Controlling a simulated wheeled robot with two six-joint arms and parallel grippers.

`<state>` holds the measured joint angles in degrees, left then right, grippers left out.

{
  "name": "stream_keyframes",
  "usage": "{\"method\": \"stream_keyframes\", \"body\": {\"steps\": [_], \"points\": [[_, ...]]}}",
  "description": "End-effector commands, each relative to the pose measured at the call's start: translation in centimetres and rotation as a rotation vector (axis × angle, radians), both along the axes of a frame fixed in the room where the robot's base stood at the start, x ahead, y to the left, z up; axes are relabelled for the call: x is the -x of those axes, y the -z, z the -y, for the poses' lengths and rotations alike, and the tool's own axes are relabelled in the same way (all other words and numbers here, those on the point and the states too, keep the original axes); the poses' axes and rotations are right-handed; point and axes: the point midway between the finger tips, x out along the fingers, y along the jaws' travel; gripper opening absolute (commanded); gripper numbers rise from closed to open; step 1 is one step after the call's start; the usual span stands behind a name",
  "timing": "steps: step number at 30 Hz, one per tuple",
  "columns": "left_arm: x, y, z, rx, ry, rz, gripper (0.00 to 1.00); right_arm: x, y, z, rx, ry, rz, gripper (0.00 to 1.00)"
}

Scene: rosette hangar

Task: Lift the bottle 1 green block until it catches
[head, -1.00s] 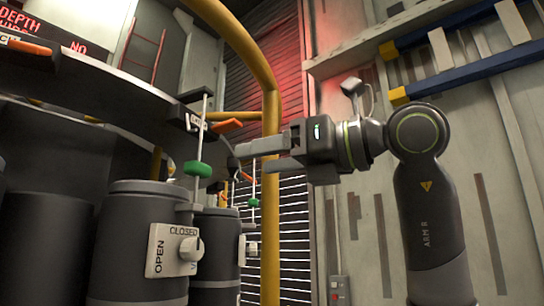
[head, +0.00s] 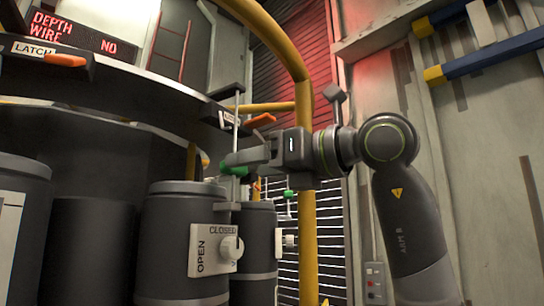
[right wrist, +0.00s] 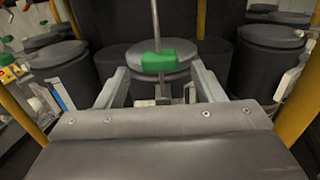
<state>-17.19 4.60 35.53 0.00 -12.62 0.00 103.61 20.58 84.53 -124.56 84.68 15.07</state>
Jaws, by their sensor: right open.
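A green block (head: 233,170) sits on a thin upright rod above a dark grey bottle (head: 165,230), whose white plate (head: 205,250) reads OPEN and CLOSED. My right gripper (head: 240,162) comes in from the right at the block's height. Its fingers overlap the block in the head view. In the right wrist view, the green block (right wrist: 168,58) shows between the open fingers (right wrist: 160,78), near their tips, with room on both sides. I cannot tell whether a finger touches it. The bottle's number is not readable. My left gripper is not in view.
A second green block (head: 289,194) hangs on another rod behind, above another bottle (head: 258,220). Orange latch handles (head: 63,60) are on the curved dark rim above. A yellow post (head: 307,230) stands close behind my gripper. A red-lit sign reads DEPTH WIRE NO (head: 75,32).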

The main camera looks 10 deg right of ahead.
Motion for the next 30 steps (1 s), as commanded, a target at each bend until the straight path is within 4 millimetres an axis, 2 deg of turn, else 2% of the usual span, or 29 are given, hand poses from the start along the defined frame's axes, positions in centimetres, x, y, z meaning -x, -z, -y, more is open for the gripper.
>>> {"method": "stream_keyframes", "body": {"steps": [11, 24, 30], "points": [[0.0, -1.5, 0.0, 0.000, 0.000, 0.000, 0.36, -1.9, -0.1, -2.5, 0.000, -0.002, -0.002, 0.62], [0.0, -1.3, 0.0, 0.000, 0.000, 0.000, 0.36, -2.1, 0.0, -2.7, 0.001, 0.000, 0.001, 0.62], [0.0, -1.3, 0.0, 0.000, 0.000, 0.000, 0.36, -2.1, 0.0, -2.6, 0.001, 0.000, 0.001, 0.36]]}}
